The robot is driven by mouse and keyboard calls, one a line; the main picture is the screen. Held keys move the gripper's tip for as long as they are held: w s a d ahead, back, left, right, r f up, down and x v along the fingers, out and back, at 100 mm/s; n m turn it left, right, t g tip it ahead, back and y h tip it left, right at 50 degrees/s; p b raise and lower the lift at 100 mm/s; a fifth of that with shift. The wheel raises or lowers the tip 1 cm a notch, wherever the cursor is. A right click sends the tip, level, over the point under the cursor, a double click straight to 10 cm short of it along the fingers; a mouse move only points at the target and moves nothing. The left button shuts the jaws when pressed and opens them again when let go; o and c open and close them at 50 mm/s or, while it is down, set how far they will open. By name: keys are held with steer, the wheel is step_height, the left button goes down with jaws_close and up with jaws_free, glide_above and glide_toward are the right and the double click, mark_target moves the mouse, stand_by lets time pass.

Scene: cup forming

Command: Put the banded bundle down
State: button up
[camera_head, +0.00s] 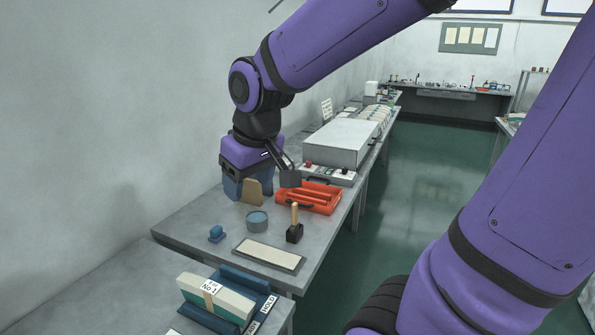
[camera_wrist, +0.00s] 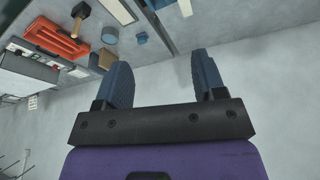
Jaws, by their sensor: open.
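The banded bundle (camera_head: 229,302) is a pale, green-edged stack with a tan band and a "No 1" label. My gripper (camera_head: 249,181) is over the farther table, well away from the bundle. In the wrist view my gripper (camera_wrist: 161,65) has its two blue fingers spread, with nothing between them. A pale piece at the top edge of the wrist view may be the bundle, but I cannot tell.
Close to my gripper are a tan block (camera_head: 251,193), an orange-red tray (camera_head: 309,198) and a grey-blue cup (camera_head: 257,222). A wooden-handled tool (camera_head: 295,231), a small blue piece (camera_head: 216,234) and a pale mat (camera_head: 268,254) lie nearer. A grey box machine (camera_head: 341,142) stands behind.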

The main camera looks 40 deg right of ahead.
steer(key=s+d+r+m+t, duration=0.1)
steer(key=s+r, duration=0.4)
steer(key=s, duration=0.6)
steer(key=shift+d+t, duration=0.25)
steer(key=shift+t, duration=0.05)
stand_by(1.4)
